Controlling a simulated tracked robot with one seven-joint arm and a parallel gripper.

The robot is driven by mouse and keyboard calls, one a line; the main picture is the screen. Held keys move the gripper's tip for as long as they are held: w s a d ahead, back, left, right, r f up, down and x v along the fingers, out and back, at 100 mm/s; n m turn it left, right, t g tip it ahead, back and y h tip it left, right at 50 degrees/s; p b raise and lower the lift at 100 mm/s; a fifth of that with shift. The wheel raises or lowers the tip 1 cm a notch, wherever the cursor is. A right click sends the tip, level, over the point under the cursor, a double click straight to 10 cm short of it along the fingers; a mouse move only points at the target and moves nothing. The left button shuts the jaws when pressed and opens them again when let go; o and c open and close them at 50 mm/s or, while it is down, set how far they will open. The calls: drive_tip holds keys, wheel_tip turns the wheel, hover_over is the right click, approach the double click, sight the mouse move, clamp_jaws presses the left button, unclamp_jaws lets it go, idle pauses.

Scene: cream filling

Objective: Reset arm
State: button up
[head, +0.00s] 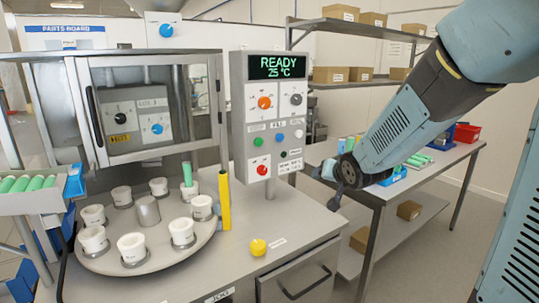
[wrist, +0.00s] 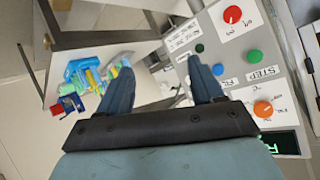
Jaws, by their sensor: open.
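My arm reaches in from the upper right in the head view. My gripper (head: 331,187) hangs in the air to the right of the control panel (head: 270,128). In the wrist view my gripper (wrist: 160,66) has its two blue-grey fingers apart, with nothing held between them. The control panel (wrist: 235,75) shows on the right there, with red, green, blue and orange controls. In the head view its display reads READY, 25 °C.
A round turntable (head: 108,262) carries several white cups; a green tube (head: 187,174) stands at its back. A yellow post (head: 224,201) and yellow button (head: 258,247) are nearby. A side table (head: 440,165) with bins stands behind my gripper. Shelves (head: 355,30) hold cardboard boxes.

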drive_tip(key=s+d+r+g, duration=0.2)
drive_tip(key=s, duration=0.7)
drive_tip(key=s+d+r+n+g+h, duration=0.1)
drive_tip(key=s+d+r+g, duration=0.1)
drive_tip(key=s, duration=0.7)
drive_tip(key=s+d+r+n+g, duration=0.1)
drive_tip(key=s+d+r+g, duration=0.1)
drive_tip(key=s, duration=0.7)
drive_tip(key=shift+d+r+h, duration=0.3)
drive_tip(key=shift+r+h, duration=0.1)
drive_tip(key=shift+r, duration=0.1)
drive_tip(key=shift+o, duration=0.5)
drive_tip(key=shift+s, duration=0.1)
